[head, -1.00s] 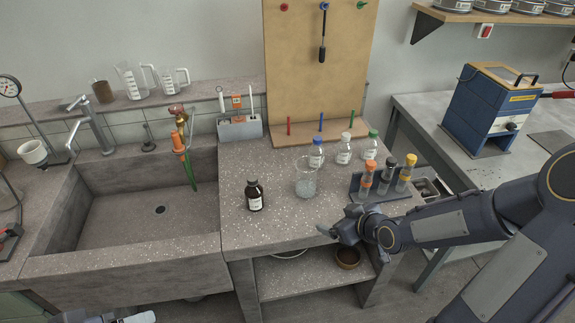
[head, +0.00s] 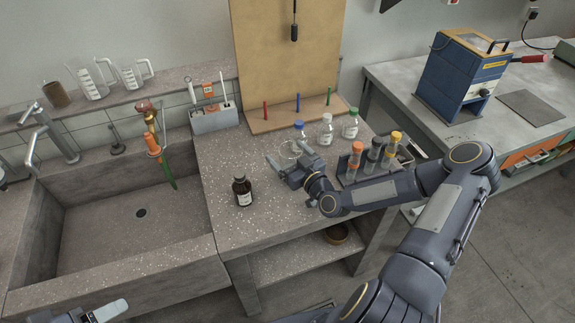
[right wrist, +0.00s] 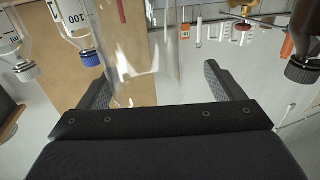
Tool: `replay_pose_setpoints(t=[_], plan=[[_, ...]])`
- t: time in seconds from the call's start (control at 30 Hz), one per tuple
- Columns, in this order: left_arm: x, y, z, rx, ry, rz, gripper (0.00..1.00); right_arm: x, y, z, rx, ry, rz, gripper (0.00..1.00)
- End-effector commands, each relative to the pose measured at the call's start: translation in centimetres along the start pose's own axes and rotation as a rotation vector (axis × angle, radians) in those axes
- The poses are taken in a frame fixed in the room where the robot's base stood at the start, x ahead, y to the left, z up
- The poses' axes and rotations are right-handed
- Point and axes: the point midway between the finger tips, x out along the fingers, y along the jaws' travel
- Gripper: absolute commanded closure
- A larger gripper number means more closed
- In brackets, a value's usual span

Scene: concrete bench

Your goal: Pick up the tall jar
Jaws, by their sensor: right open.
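The tall jar, a clear glass vessel (head: 290,148), stands on the speckled bench and is partly hidden by my right gripper (head: 291,154). That gripper is open, with its fingers pointing toward the jar and spread to either side of it. In the right wrist view, the clear glass (right wrist: 140,50) lies between the two open fingers (right wrist: 155,84), left of the middle; I cannot tell whether either touches it. My left gripper (head: 100,312) is only partly seen at the bottom left edge, far from the jar, and its jaws cannot be made out.
A brown bottle (head: 242,191) stands left of the gripper. Capped bottles (head: 326,130) stand behind it, and a rack (head: 345,166) with colour-capped tubes stands close on its right. The sink (head: 120,215) is at the left. Bare bench lies in front.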

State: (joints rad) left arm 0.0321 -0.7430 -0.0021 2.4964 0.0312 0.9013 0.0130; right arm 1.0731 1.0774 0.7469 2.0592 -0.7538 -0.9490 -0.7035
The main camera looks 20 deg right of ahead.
Motion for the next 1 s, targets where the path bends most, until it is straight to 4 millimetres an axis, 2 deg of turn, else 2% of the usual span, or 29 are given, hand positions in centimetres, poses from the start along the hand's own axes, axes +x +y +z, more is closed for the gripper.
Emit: replay_pose_setpoints(t=[0.13, 0.4, 0.9, 1.0], plan=[[-0.4, 0.2, -0.2, 0.0, 0.0, 0.0, 0.26, 1.6, 0.0, 0.0, 0.002, -0.001, 0.0, 0.12], [-0.4, 0.2, -0.2, 0.0, 0.0, 0.0, 0.26, 1.9, 0.0, 0.1, 0.001, -0.002, 0.0, 0.13], [-0.4, 0.2, -0.2, 0.0, 0.0, 0.0, 0.26, 1.9, 0.0, 0.1, 0.001, -0.002, 0.0, 0.79], [-0.4, 0.2, -0.2, 0.0, 0.0, 0.0, 0.26, 1.9, 0.0, 0.0, 0.001, 0.0, -0.001, 0.81]])
